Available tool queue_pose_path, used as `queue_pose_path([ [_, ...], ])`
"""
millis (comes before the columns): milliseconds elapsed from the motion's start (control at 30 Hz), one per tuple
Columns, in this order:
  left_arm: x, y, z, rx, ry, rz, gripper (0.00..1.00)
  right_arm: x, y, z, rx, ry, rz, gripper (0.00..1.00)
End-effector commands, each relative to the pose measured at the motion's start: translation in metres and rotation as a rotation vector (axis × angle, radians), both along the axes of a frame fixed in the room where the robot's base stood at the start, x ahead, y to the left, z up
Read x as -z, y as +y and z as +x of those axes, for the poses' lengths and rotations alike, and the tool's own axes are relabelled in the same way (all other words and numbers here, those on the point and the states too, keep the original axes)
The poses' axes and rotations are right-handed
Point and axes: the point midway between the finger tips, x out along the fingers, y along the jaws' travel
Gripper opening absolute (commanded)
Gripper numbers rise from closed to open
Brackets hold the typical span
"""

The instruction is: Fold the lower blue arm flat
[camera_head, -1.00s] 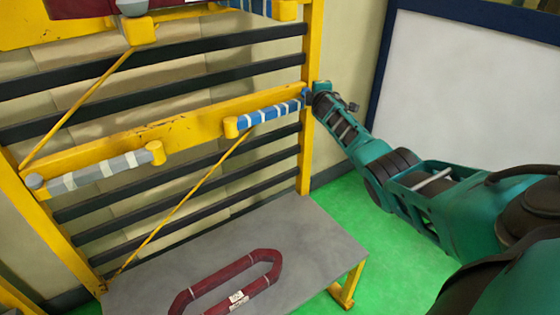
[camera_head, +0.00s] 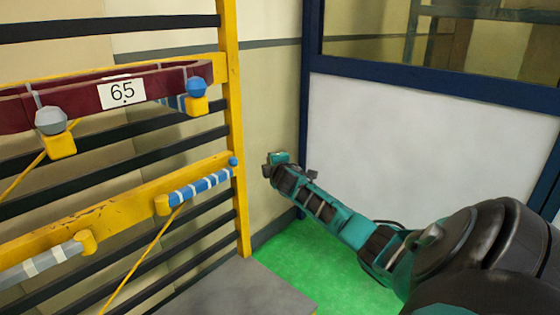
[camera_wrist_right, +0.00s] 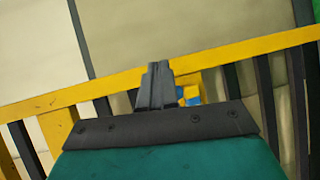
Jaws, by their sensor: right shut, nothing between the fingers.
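The lower blue arm (camera_head: 203,187), wrapped with white bands, runs along the lower yellow crossbar (camera_head: 110,212), roughly in line with it. Its near end meets a yellow knob, and its blue tip is by the yellow post. My right gripper (camera_head: 272,166) is right of the post, apart from the arm, and looks shut and empty. In the right wrist view the shut fingers (camera_wrist_right: 156,72) hide part of a small blue and yellow piece (camera_wrist_right: 188,95) behind them; I cannot tell which part it is. My left gripper is not in view.
A dark red coil (camera_head: 150,86) labelled 65 hangs on the upper holders, with an upper blue arm (camera_head: 172,102) behind it. A grey arm (camera_head: 42,262) is at lower left. A grey table (camera_head: 245,290) stands below. Green floor and a white panel lie to the right.

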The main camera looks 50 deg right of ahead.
Motion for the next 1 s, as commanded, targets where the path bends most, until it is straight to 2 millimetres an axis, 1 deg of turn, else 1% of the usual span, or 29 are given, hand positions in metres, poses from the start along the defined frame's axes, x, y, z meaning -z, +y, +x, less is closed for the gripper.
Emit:
queue_pose_path([
  [33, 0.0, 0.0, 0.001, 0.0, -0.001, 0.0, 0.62, 0.0, 0.0, -0.007, -0.002, 0.002, -0.002, 0.0],
  [100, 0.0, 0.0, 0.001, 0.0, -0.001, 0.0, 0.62, -0.002, -0.002, -0.014, 0.0, 0.001, -0.002, 0.0],
  [300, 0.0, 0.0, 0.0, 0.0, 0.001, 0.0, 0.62, -0.005, -0.004, -0.025, 0.0, 0.0, 0.0, 0.0],
  [1000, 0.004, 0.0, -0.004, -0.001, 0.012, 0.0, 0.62, -0.005, -0.003, -0.026, -0.001, 0.0, 0.002, 0.0],
])
